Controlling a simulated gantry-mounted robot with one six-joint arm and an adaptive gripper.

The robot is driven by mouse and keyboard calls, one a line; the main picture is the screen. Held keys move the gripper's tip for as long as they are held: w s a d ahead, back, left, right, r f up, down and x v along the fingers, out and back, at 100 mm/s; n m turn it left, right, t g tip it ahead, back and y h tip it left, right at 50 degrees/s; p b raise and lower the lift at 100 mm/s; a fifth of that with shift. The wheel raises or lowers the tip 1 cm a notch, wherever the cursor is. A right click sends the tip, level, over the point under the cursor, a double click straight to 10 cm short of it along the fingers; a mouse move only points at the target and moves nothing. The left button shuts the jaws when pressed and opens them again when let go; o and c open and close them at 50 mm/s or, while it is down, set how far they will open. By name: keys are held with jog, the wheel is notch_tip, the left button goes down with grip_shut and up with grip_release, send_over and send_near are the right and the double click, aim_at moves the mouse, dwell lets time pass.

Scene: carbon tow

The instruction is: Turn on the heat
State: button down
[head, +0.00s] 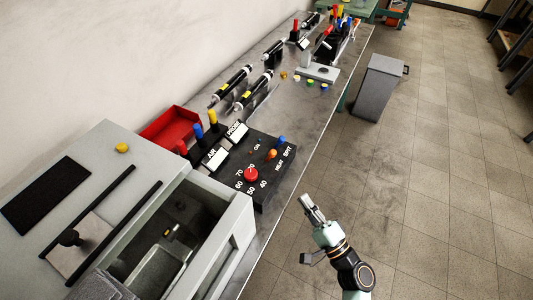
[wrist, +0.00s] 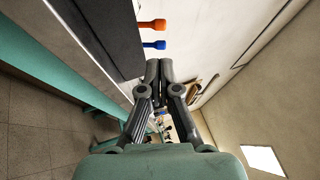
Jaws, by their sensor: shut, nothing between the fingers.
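A black control box (head: 262,190) sits on the bench near its front edge. It has a red dial (head: 251,174) with numbers around it. An orange switch (head: 271,154) stands beside the HEAT label, and a blue switch (head: 281,140) stands beside the SPIT label. I cannot tell which position the switches are in. In the wrist view the orange switch (wrist: 152,25) and blue switch (wrist: 154,45) stick out from the box above my fingertips. My gripper (head: 306,203) is shut and empty, apart from the box and to its right; its fingertips meet in the wrist view (wrist: 159,66).
A large grey machine (head: 240,215) with an open chamber stands left of the box. Label stands, a red bin (head: 165,128) and black-handled tools (head: 232,84) occupy the bench behind. A grey bin (head: 378,85) stands on the floor. The floor around my arm is clear.

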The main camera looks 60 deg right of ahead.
aim_at(274, 156)
jog(key=shift+s+a, duration=0.2)
jog(key=shift+s, duration=0.15)
jog(key=shift+w, duration=0.1)
jog(key=x, duration=1.3)
jog(key=shift+w+d+r+b, duration=0.1)
jog(key=shift+w+d+b, duration=0.1)
jog(key=shift+w+b, duration=0.15)
jog(key=shift+r+p, duration=0.15)
jog(key=shift+p, duration=0.2)
jog(key=shift+r+p, duration=0.2)
jog(key=shift+p, duration=0.3)
jog(key=shift+w+f+n+y+p, duration=0.1)
jog(key=shift+n+y+p, duration=0.2)
